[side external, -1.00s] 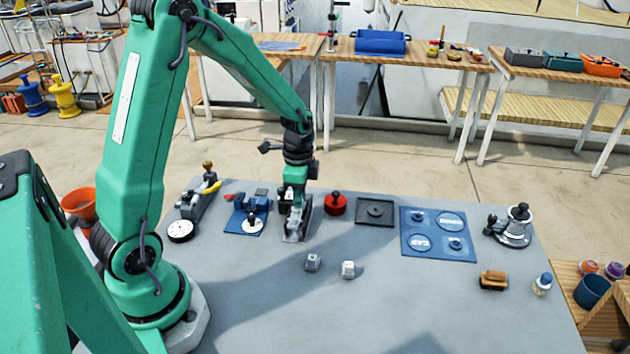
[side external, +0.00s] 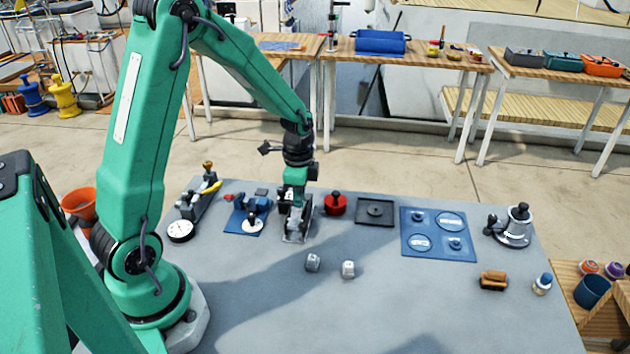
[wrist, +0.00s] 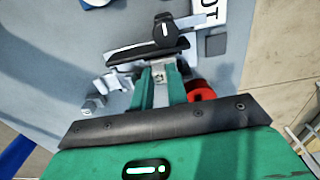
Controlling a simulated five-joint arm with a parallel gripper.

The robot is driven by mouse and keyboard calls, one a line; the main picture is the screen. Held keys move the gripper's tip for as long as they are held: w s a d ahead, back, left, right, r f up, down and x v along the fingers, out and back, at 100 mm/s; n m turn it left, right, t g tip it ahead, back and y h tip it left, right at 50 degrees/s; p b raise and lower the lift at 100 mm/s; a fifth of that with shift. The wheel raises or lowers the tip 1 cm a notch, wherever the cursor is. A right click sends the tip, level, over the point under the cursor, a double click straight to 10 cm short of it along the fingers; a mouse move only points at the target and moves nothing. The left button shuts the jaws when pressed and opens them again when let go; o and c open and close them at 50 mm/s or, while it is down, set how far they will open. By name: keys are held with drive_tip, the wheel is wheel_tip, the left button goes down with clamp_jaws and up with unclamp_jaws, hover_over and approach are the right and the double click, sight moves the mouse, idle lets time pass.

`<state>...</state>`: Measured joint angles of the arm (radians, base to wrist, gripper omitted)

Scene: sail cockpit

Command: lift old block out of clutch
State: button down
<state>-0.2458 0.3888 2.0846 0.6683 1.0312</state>
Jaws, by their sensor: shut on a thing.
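The clutch (side external: 296,236) is a grey metal fitting near the table's back edge, below my gripper (side external: 298,207). In the wrist view, its dark lever and pale metal body (wrist: 118,82) lie around and beyond my fingers. My gripper (wrist: 160,85) points down and is shut on a small pale block (wrist: 159,76), the old block, of which only a little shows between the green fingers. I cannot tell whether the block still touches the clutch; in the side view it is hidden.
A red round knob (side external: 335,203) stands close right of my gripper, then a dark square tray (side external: 375,211) and a blue mat (side external: 438,254).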

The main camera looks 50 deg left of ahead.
drive_tip(key=shift+r, duration=0.1)
drive_tip(key=shift+r, duration=0.85)
wheel_tip(320, 180, up, 2)
drive_tip(key=shift+r, duration=0.25)
drive_tip(key=s+d+r, duration=0.3)
drive_tip(key=d+r, duration=0.3)
drive_tip(key=d, duration=0.5)
drive_tip(key=shift+s+r, duration=0.2)
drive_tip(key=shift+r, duration=0.1)
drive_tip(key=shift+d+r, duration=0.1)
drive_tip(key=shift+r, duration=0.05)
drive_tip(key=shift+r, duration=1.35)
drive_tip(key=shift+s+d, duration=0.1)
